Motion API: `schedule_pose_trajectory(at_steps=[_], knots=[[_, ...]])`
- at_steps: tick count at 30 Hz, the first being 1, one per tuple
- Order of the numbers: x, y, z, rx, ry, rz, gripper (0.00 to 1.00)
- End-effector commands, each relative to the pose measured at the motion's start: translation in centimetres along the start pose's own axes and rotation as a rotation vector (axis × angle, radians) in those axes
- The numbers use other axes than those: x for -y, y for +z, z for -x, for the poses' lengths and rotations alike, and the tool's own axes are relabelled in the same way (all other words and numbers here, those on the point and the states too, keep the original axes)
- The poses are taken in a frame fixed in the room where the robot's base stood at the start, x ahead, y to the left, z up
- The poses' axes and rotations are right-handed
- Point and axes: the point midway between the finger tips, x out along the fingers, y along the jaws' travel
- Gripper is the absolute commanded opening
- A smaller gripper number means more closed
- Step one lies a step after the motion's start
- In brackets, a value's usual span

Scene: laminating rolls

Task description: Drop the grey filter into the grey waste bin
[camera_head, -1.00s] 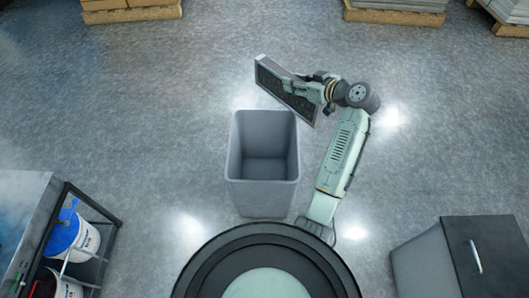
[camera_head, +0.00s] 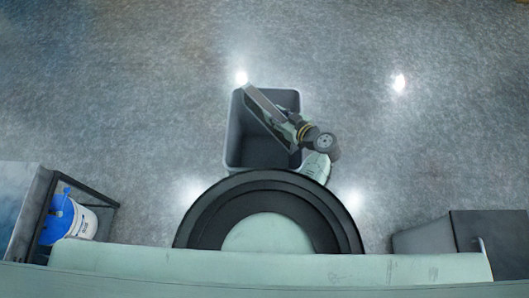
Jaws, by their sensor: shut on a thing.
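The grey filter (camera_head: 268,112) is a flat, framed panel, seen nearly edge-on and slanting from upper left to lower right. My gripper (camera_head: 286,124) is shut on it near its lower right part. The filter overlaps the open mouth of the grey waste bin (camera_head: 236,134) in this view from above; its height over the rim is hard to tell. The bin stands upright on the floor, directly in front of my base. Its right side and part of its inside are hidden by the filter and my arm.
A dark-framed rack (camera_head: 107,218) with a white bucket with a blue lid (camera_head: 72,217) stands at lower left. A grey cabinet with a dark top (camera_head: 480,228) stands at lower right. The floor (camera_head: 150,110) around and beyond the bin is clear.

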Motion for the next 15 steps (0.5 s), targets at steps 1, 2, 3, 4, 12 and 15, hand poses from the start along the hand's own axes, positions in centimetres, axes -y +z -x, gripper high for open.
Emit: schedule_pose_trajectory(at_steps=[1, 2, 3, 4, 12, 15], knots=[[-0.1, 0.7, -0.3, -0.002, 0.001, 0.0, 0.0], [-0.1, 1.1, -0.5, -0.002, 0.001, 0.0, 0.0], [-0.1, 1.5, -0.6, -0.001, 0.0, -0.001, 0.0], [-0.1, 1.9, -0.8, -0.001, 0.0, -0.001, 0.0], [-0.1, 3.9, -1.6, -0.002, 0.001, 0.0, 0.0], [-0.1, 3.9, -1.7, -0.002, 0.001, 0.001, 0.0]])
